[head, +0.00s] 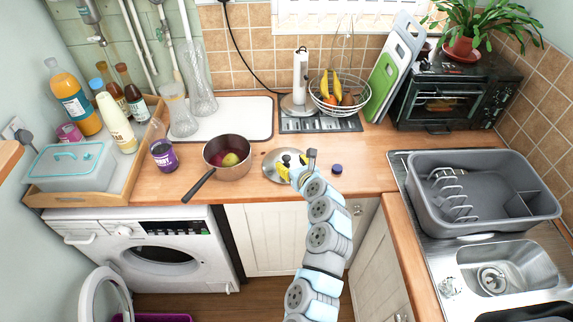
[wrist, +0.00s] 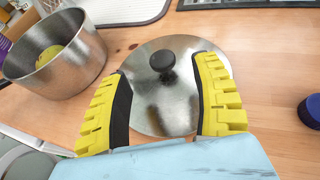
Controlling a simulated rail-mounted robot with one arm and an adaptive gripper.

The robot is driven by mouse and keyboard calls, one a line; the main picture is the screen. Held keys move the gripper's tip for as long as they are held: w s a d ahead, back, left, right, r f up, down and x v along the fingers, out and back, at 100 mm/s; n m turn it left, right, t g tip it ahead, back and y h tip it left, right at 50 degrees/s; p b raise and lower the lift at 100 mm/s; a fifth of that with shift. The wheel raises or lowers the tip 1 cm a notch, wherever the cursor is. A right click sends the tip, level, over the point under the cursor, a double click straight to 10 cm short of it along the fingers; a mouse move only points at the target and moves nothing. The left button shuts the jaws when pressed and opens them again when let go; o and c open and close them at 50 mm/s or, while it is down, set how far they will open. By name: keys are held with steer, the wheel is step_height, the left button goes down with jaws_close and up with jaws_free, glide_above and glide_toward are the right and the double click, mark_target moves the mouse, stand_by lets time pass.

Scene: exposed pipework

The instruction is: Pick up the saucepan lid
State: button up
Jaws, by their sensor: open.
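The saucepan lid (wrist: 160,98) is a round, shiny metal disc with a black knob (wrist: 163,62). It lies flat on the wooden counter, and in the head view the lid (head: 270,168) is partly hidden behind my gripper. My gripper (head: 293,160) is at the lid's right side in that view. In the wrist view my gripper (wrist: 163,85) is open, with its yellow fingers on either side of the lid and the knob beyond them in the middle. Nothing is held. The saucepan (head: 228,158) stands left of the lid with yellow and dark red items inside.
A dark blue cap (head: 337,169) lies right of the lid. A purple-labelled jar (head: 164,155) stands left of the saucepan. Behind are a white board (head: 235,112) and a wire fruit basket (head: 340,108).

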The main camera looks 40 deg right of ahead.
mark_target(288, 160)
steer(key=shift+b+x, duration=0.35)
steer(key=shift+x, duration=2.25)
steer(key=shift+s+d+f, duration=0.1)
steer(key=shift+f, duration=0.05)
